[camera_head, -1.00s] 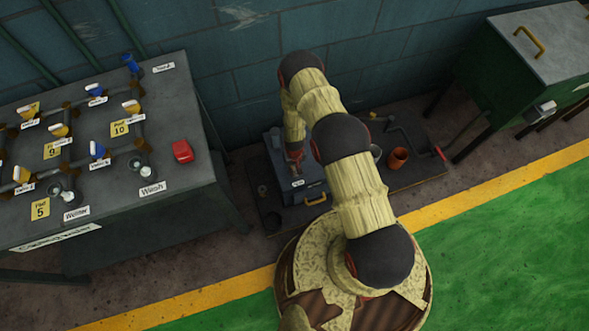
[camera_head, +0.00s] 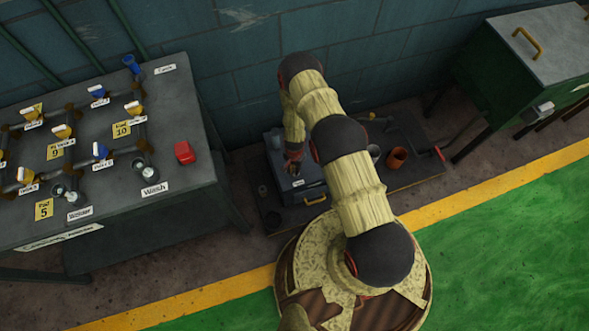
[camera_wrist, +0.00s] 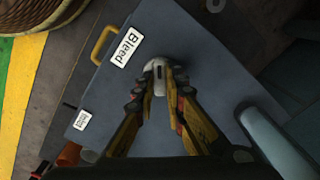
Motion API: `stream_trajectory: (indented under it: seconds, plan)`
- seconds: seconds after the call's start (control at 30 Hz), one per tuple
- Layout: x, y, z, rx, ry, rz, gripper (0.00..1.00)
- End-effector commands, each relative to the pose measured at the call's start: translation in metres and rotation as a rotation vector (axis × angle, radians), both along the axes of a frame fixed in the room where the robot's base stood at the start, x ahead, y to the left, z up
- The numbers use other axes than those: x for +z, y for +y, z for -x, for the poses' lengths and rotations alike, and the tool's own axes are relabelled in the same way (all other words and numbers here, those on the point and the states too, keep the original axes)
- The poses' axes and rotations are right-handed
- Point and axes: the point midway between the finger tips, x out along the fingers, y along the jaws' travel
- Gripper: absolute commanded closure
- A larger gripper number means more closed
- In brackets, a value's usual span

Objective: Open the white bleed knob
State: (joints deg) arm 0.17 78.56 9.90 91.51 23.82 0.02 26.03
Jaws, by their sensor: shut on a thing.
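The white bleed knob (camera_wrist: 155,66) shows in the wrist view on the top of a blue-grey box (camera_wrist: 200,45), beside a white label reading "Bleed" (camera_wrist: 126,48). My gripper (camera_wrist: 159,78) is shut on the knob, with one finger on each side of it; the fingertips partly cover it. In the head view my arm reaches down to the same box (camera_head: 312,190), and the knob is hidden there behind my gripper (camera_head: 293,168).
A yellow handle (camera_wrist: 103,45) is on the box's edge, near a second small label (camera_wrist: 82,120). An orange cup (camera_head: 397,157) stands on the dark platform to the right. A valve table (camera_head: 190,215) stands left, a green cabinet (camera_head: 500,90) right.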

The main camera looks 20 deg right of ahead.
Motion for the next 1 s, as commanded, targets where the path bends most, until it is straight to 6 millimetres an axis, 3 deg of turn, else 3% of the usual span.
stream_trajectory:
  seconds: [0.5,1.0]
  plan:
    - [-0.0001,0.0000,0.0000,-0.466,0.000,0.000,1.00]
    - [-0.0001,0.0001,-0.0001,-0.696,0.000,0.000,1.00]
